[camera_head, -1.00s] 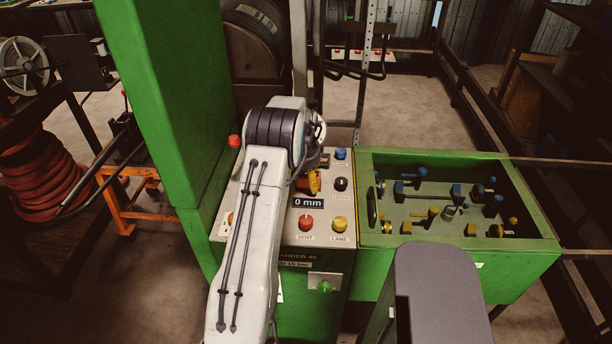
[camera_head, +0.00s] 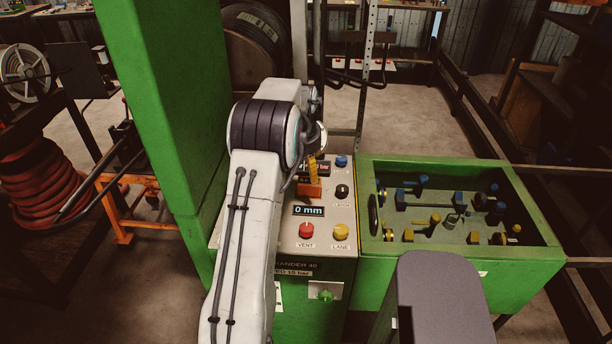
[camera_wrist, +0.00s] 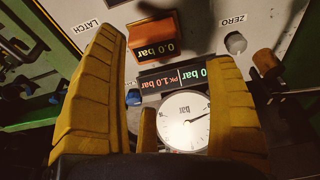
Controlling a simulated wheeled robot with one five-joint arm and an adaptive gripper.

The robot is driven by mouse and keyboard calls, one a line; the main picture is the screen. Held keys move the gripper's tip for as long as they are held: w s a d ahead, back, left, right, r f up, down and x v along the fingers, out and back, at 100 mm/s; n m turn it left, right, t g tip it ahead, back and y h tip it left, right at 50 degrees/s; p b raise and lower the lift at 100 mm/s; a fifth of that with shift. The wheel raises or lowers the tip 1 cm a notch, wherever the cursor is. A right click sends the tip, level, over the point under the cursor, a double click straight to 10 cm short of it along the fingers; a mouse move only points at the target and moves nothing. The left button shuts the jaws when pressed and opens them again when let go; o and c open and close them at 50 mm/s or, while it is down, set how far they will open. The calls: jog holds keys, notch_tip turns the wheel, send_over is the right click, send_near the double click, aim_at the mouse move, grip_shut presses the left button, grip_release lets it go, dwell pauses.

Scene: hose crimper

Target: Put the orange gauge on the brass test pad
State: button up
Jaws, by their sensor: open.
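The orange gauge (camera_head: 309,190) is a small orange block on the sloped control panel, just above the 0 mm display in the head view. In the wrist view the orange gauge (camera_wrist: 153,38) shows a dark screen reading 0.0 bar. My gripper (camera_head: 313,164) is above and behind it, its yellow fingers pointing at the panel. In the wrist view my gripper (camera_wrist: 165,55) is open, its fingers spread apart with the gauge beyond them and no contact visible. I cannot make out the brass test pad; whether it lies under the gauge cannot be told.
The panel has a red knob (camera_head: 306,230), a yellow knob (camera_head: 341,231) and a black knob (camera_head: 342,191). A white dial (camera_wrist: 184,121) shows between the fingers. A green-walled tray (camera_head: 535,250) of several fittings is at right. A green column (camera_head: 165,110) stands at left.

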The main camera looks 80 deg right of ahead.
jog(key=shift+v, duration=1.5)
